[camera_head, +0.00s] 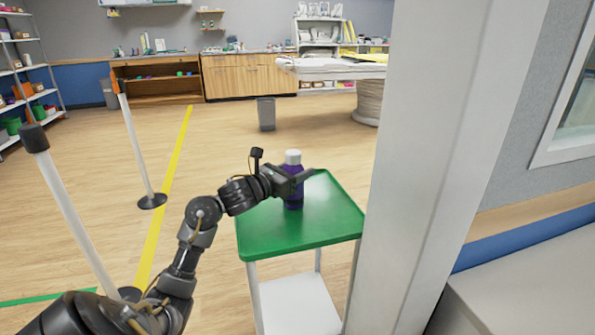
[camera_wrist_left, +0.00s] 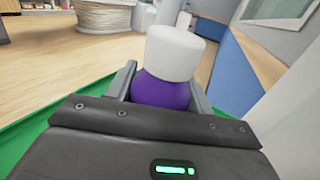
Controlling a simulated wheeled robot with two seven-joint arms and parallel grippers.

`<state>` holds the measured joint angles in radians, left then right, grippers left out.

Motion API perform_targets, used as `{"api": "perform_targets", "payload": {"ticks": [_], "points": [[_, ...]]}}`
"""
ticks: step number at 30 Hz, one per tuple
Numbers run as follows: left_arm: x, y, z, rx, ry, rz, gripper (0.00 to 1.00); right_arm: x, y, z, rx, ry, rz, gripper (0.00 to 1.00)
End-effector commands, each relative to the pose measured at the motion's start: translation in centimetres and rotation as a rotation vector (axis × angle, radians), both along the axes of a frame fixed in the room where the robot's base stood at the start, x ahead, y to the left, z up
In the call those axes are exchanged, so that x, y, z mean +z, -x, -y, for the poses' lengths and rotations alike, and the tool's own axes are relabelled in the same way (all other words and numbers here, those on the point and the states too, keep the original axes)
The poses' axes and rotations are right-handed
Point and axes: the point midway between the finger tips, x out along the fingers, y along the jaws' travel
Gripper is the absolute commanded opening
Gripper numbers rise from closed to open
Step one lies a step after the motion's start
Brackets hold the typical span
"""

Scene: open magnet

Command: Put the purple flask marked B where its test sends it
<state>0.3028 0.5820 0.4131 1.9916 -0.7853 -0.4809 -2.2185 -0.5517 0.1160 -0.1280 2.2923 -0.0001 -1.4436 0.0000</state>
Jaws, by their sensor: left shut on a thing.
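The purple flask (camera_head: 294,186) has a white cap and stands upright at the green-topped trolley (camera_head: 306,237). Whether its base touches the top is hard to tell. My left gripper (camera_head: 294,180) is shut on the flask, with the fingers on either side of its body. In the left wrist view the white cap and purple shoulder (camera_wrist_left: 162,90) show between the two fingers (camera_wrist_left: 160,88). No letter B is readable on the side I see. My right gripper is not in view.
A white pillar (camera_head: 440,150) stands close at the trolley's right. White posts with black bases (camera_head: 140,140) and a yellow floor line (camera_head: 165,200) are on the left. A grey bin (camera_head: 266,114), wooden cabinets (camera_head: 245,77) and a white table (camera_head: 335,68) are farther back. Open floor lies between.

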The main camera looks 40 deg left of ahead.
Motion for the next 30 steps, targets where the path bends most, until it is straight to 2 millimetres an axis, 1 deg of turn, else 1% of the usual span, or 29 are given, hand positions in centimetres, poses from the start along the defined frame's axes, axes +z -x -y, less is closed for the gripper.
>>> {"api": "perform_targets", "payload": {"ticks": [4,5,9,17,21,22,23,26,30], "points": [[-0.2,0.0,0.0,0.0,-0.001,0.002,0.22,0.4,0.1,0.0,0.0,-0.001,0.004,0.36],[-0.2,0.0,0.0,0.0,-0.001,0.0,0.54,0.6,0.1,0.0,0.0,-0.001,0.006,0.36],[-0.1,0.0,0.0,0.0,0.0,0.0,0.73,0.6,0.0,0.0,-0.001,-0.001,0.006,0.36],[-0.1,0.0,0.0,0.0,0.0,0.0,0.73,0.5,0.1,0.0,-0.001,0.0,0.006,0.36],[0.2,0.0,0.0,0.0,0.001,0.0,0.73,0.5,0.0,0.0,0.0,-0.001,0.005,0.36],[0.0,0.4,-0.1,0.001,-0.002,-0.001,0.73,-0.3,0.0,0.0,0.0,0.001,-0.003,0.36],[0.0,0.8,-0.2,0.001,-0.004,0.0,0.73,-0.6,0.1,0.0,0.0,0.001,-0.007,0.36],[-0.1,2.8,-0.4,0.001,-0.006,-0.002,0.73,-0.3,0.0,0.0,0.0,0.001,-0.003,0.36],[-0.2,6.0,-0.8,0.001,-0.007,-0.003,0.73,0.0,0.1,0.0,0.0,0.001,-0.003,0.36]]}}
